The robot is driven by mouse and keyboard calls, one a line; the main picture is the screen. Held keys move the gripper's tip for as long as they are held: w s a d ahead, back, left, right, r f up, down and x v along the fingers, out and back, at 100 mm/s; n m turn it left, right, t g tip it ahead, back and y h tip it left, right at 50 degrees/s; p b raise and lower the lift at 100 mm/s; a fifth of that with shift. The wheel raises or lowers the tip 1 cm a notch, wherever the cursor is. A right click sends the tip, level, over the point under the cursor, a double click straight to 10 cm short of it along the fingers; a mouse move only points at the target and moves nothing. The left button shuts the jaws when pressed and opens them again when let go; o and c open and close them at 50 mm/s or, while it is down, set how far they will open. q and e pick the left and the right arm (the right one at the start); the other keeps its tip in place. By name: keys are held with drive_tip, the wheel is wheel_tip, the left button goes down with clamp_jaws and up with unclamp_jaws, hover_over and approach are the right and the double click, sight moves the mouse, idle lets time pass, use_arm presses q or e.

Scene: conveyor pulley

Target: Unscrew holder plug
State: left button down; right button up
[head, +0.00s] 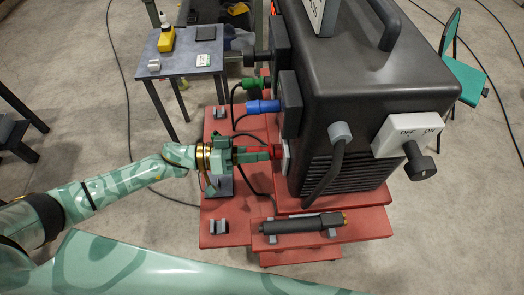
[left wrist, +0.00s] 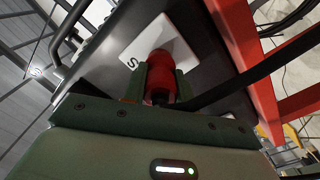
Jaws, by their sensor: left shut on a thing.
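The red holder plug (head: 277,152) sits at a white plate on the left side of the dark machine (head: 350,80). My left gripper (head: 262,153) is shut on this red plug, coming at it level from the left. In the left wrist view the plug (left wrist: 161,78) is between the two green fingers (left wrist: 160,88), and its far end meets the white plate (left wrist: 160,42), marked with a letter S. Whether the plug's thread is engaged is hidden. My right gripper is not in view.
A blue plug (head: 262,107) and a green plug (head: 255,84) with cables are farther back on the machine's side. A black cylindrical tool (head: 300,224) lies on the red stand (head: 360,232) in front.

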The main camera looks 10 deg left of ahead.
use_arm(q)
drive_tip(key=shift+s+a, duration=0.1)
drive_tip(key=shift+a, duration=0.35)
idle(0.5)
drive_tip(key=v, duration=0.8)
drive_tip(key=shift+p, duration=0.35)
idle(0.4)
drive_tip(key=shift+r, duration=0.1)
drive_tip(key=m, duration=1.2)
